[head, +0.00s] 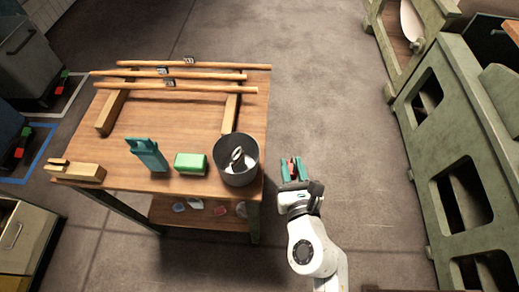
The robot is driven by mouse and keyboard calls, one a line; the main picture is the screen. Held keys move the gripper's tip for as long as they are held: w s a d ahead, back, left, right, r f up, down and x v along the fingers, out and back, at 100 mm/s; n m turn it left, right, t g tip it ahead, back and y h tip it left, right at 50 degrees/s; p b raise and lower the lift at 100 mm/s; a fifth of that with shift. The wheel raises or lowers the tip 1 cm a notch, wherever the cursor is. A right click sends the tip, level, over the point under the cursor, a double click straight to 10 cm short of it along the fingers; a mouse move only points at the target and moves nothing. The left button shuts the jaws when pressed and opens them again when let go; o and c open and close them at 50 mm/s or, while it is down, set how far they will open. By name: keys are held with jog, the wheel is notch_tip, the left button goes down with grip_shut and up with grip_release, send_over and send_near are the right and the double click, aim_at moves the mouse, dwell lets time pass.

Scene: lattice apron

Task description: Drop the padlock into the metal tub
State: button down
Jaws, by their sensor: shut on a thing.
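The metal tub (222,172) is a grey round pot at the right front corner of the wooden table. It is open at the top, and a small looped dark and pale thing (237,158) lies inside it. My gripper (292,168) has teal fingers and is to the right of the tub, past the table's right edge, over the floor in the picture. It is shut on a small dark red thing, which looks like the padlock (291,167). The fingers hide part of it, and its shackle is not clear.
A green block (190,163) and a teal holder (148,154) stand left of the tub. Wooden rods (190,76) lie across bars at the back of the table (185,115). Green cabinets (460,165) stand at the right, with clear floor between.

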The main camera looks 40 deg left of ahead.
jog(key=s+a+r+n+g+y+p, duration=0.2)
jog(key=a+r+p, duration=0.1)
jog(key=a+r, duration=0.35)
jog(key=s+a+r+n+g+y+p, duration=0.1)
jog(key=s+a+r+n+g+p, duration=0.1)
jog(key=a+r, duration=0.4)
jog(key=shift+s+d+f+b, duration=0.1)
jog(key=shift+d+f+b, duration=0.1)
jog(key=shift+f+b, duration=0.85)
jog(key=shift+d+f+b, duration=0.2)
jog(key=shift+f+b, duration=0.5)
jog(key=shift+f, duration=0.55)
jog(key=c, duration=0.8)
grip_release()
jog(key=shift+d, duration=0.1)
jog(key=v, duration=1)
jog(key=shift+d, duration=0.35)
